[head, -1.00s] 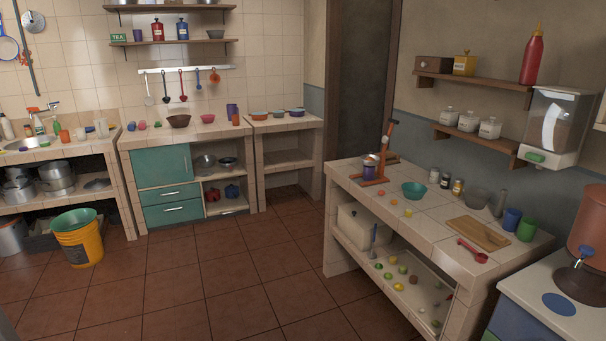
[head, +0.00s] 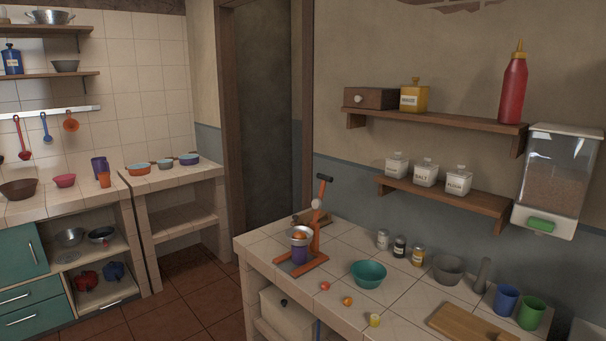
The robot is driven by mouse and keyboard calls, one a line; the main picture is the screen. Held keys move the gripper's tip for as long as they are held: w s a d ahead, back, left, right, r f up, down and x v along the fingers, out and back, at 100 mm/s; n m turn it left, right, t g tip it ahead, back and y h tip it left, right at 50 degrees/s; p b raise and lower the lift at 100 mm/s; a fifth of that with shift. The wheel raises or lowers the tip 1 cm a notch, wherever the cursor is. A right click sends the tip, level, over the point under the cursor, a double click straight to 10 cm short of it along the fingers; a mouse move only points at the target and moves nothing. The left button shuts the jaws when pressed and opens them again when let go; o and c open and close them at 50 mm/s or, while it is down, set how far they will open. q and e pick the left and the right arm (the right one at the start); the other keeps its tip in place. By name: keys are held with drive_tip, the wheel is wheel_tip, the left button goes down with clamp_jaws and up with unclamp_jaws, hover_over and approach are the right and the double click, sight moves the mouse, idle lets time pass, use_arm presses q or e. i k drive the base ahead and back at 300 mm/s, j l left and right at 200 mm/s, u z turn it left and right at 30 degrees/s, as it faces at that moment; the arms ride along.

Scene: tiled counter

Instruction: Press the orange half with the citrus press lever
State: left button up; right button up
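The citrus press (head: 313,235) stands at the far left end of the right-hand tiled counter. It has an orange frame and base, and its lever (head: 322,187) is raised, with a dark grip at the top. A small orange rounded thing (head: 300,235), which looks like the orange half, sits in the press's metal cup. A purple cup (head: 299,254) stands below it on the base. Neither of my grippers shows in the head view.
A teal bowl (head: 369,274), small fruit pieces (head: 347,301) and several jars (head: 400,246) stand near the press. A cutting board (head: 468,325), a blue cup (head: 507,301) and a green cup (head: 531,312) are at the right. Floor (head: 200,306) is open left of the counter.

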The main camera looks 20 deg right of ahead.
sight(316, 203)
drive_tip(key=i+j+z, duration=0.15)
drive_tip(key=i+z, duration=0.25)
drive_tip(key=i, duration=0.15)
drive_tip(key=i+j+z, duration=0.8)
drive_tip(key=i, duration=0.2)
